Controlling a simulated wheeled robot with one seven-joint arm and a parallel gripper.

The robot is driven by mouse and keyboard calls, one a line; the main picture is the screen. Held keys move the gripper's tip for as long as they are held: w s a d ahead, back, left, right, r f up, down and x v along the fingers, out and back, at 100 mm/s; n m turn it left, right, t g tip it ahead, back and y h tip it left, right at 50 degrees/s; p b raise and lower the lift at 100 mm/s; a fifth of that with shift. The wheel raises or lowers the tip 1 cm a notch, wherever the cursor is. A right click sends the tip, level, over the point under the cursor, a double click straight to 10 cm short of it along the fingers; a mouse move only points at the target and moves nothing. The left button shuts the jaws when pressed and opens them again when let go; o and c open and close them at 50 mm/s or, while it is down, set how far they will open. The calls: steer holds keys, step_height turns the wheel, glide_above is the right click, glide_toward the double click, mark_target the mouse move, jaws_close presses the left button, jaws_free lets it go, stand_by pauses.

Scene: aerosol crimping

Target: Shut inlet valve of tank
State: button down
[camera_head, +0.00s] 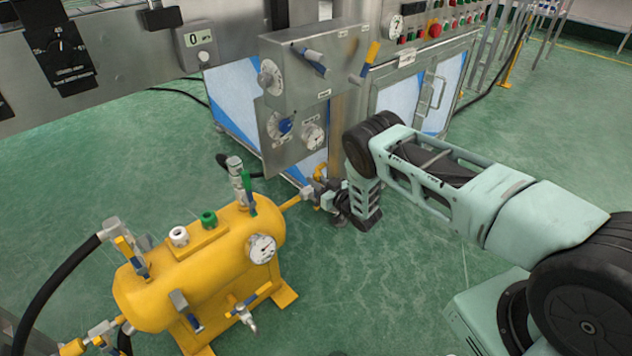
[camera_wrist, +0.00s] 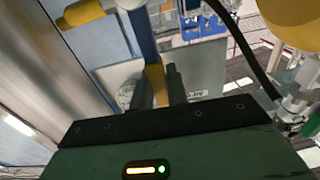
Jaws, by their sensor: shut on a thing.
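The yellow tank (camera_head: 205,265) stands on the floor at the lower left of the head view. A yellow pipe stub (camera_head: 292,201) reaches from its right end towards a metal valve (camera_head: 318,192). My gripper (camera_head: 330,196) is at this valve, pointing left, and partly hides it. In the wrist view my gripper (camera_wrist: 155,88) is shut on a valve handle (camera_wrist: 156,80), a flat lever with a yellow part between the fingers and a blue part above. The handle's exact angle to the pipe is hard to tell.
A steel panel with gauges and levers (camera_head: 315,65) hangs just above my gripper. A steel cabinet (camera_head: 425,90) stands behind my arm. The tank carries other valves, such as one with a green handle (camera_head: 247,192), and a pressure gauge (camera_head: 262,248). Green floor in front is clear.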

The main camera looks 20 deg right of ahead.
steer(key=shift+d+f, duration=0.1)
steer(key=c, duration=1.4)
jaws_free()
steer(key=p+v, duration=0.4)
steer(key=v, duration=1.3)
steer(key=shift+s, duration=0.2)
